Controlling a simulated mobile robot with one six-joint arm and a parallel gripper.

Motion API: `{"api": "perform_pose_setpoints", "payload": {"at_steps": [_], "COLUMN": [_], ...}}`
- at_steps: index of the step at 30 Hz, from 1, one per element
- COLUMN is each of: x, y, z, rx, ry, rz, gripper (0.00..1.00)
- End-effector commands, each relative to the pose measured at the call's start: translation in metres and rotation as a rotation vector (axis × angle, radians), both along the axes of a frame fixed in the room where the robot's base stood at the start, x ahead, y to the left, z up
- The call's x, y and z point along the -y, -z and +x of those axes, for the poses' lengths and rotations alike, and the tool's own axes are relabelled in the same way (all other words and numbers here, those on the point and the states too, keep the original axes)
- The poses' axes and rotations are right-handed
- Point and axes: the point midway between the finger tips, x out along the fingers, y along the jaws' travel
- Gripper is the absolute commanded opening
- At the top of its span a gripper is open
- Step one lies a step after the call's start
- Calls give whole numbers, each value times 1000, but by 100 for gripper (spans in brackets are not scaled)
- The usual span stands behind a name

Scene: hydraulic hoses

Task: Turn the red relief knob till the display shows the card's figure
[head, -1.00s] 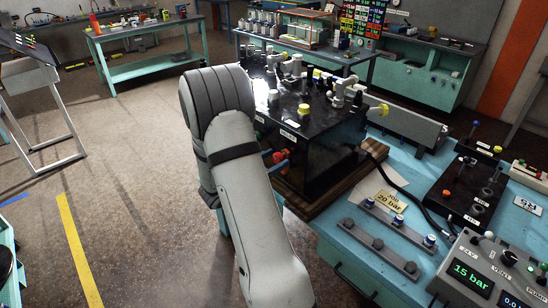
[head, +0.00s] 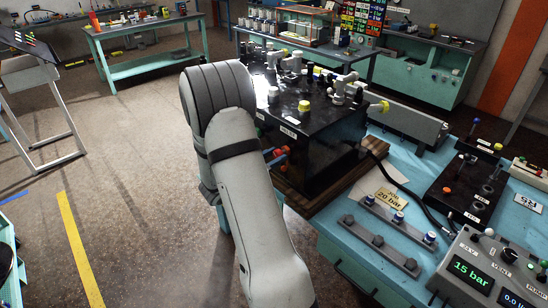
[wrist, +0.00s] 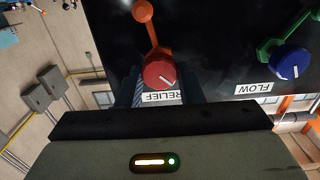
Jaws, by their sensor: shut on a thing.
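The red relief knob (wrist: 160,72) sits on the side of a black block above a RELIEF label (wrist: 161,97), with an orange lever just above it in the wrist view. My gripper (wrist: 162,84) has its dark fingers on either side of the knob and is shut on it. In the head view my arm hides the gripper; red and orange parts show beside the arm. The display (head: 471,271) on the grey box reads 15 bar. The yellow card (head: 389,200) on the bench reads 20 bar.
A blue FLOW knob (wrist: 290,62) with a green lever is to the right of the red knob in the wrist view. The black block (head: 318,135) stands on a wooden base. A rail with several fittings (head: 378,240) lies on the turquoise bench.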

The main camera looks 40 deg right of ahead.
Motion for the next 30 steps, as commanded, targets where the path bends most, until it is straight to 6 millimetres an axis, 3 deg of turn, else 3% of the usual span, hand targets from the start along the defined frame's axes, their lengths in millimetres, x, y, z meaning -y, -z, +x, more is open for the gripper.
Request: {"api": "perform_pose_setpoints", "payload": {"at_steps": [30], "x": [-1], "y": [5], "z": [-2], "rx": [680], "ry": [-2], "rz": [51], "gripper": [11]}}
